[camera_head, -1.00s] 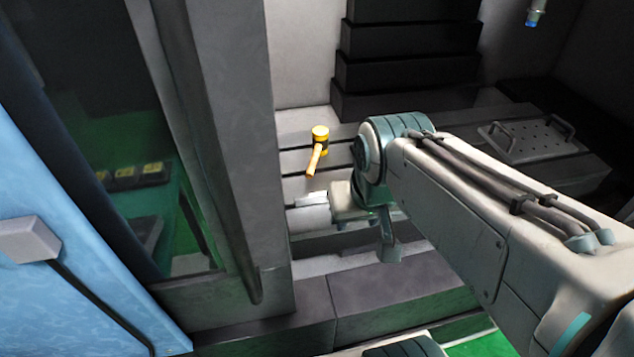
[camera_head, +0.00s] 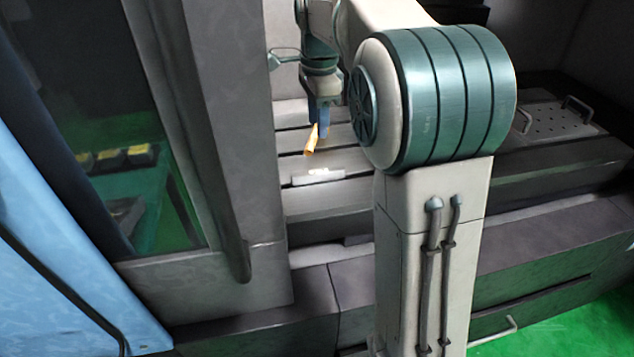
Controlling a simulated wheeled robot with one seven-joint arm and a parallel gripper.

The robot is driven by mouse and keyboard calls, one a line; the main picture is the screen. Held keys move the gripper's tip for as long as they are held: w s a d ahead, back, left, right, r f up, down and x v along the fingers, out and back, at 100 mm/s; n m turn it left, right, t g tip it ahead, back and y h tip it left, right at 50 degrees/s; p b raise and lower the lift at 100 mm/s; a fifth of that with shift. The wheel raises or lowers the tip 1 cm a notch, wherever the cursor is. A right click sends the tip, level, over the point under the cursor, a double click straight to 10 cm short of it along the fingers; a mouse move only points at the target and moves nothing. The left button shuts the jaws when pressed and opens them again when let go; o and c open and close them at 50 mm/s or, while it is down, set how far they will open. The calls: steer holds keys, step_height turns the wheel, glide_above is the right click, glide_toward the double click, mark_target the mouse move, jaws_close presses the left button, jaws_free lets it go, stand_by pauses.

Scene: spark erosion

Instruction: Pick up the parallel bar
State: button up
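The mallet's orange handle (camera_head: 310,143) shows just below and left of the fingers. The fingers overlap in this view, so their opening and any contact with the mallet cannot be told.
A grey machine column (camera_head: 225,150) stands close on the left. A perforated plate with handles (camera_head: 555,121) lies on the table at the right. Several dark blocks with yellow tops (camera_head: 110,158) show behind the glass. My upper arm hides the table's middle.

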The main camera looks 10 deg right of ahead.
steer(key=w+f+m, duration=0.1)
steer(key=w, duration=0.1)
steer(key=b, duration=0.1)
glide_above(319, 171)
steer(key=f, duration=0.8)
steer(key=shift+w+a+f, duration=0.25)
steer(key=shift+a+f, duration=0.05)
steer(key=shift+a, duration=0.05)
steer(key=shift+s+d+f, duration=0.15)
steer(key=shift+f, duration=1.2)
steer(key=shift+s+d+f, duration=0.15)
steer(key=shift+f, duration=1.2)
steer(key=shift+r, duration=0.1)
jaws_close()
